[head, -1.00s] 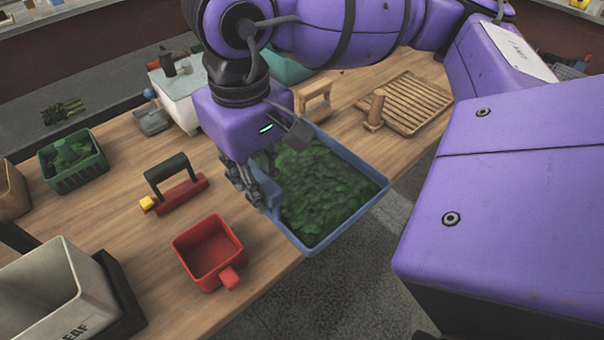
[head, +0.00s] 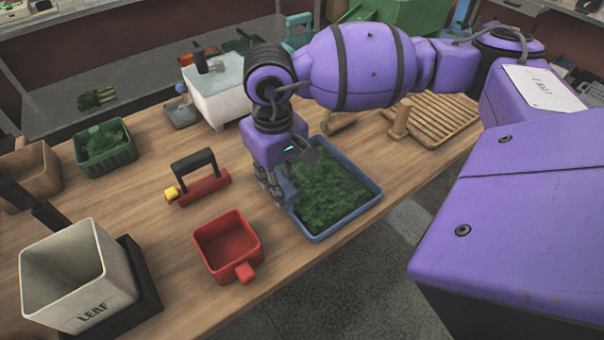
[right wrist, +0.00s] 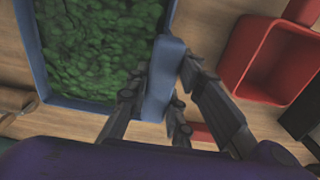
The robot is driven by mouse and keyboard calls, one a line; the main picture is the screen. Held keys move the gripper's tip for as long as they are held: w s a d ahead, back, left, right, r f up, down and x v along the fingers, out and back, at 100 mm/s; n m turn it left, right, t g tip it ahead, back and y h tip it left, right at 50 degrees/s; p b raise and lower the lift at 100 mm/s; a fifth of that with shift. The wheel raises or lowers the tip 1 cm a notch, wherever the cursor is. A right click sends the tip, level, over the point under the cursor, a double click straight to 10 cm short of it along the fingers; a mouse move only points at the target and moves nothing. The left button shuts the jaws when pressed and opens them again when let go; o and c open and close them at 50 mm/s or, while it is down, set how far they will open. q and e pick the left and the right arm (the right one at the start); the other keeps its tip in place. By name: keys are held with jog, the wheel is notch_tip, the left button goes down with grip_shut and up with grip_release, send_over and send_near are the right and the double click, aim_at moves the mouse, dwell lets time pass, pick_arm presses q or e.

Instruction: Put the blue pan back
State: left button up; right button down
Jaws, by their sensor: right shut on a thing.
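The blue pan (head: 352,217) is full of green leafy material and sits at the bench's front edge in the head view. In the right wrist view, its rim (right wrist: 92,106) and blue handle (right wrist: 164,78) show. My right gripper (head: 277,190) is at the handle on the pan's left side. In the right wrist view, the gripper (right wrist: 160,100) has its dark fingers on both sides of the handle, shut on it. The pan looks level, at or just above the bench top; I cannot tell whether it touches. My left gripper is not in view.
A red pan (head: 228,247) stands left of the blue pan. A red tool with a black handle (head: 199,180), a green basket (head: 106,150), a LEAF bin (head: 75,280) and a white box (head: 218,95) stand on the bench. A slatted wooden rack (head: 437,120) lies to the right.

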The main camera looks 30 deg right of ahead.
jog(key=shift+r, duration=0.1)
jog(key=shift+f, duration=0.2)
jog(key=c, duration=1.5)
grip_release()
jog(key=shift+c, duration=0.2)
notch_tip(320, 180, up, 12)
jog(key=shift+r, duration=0.25)
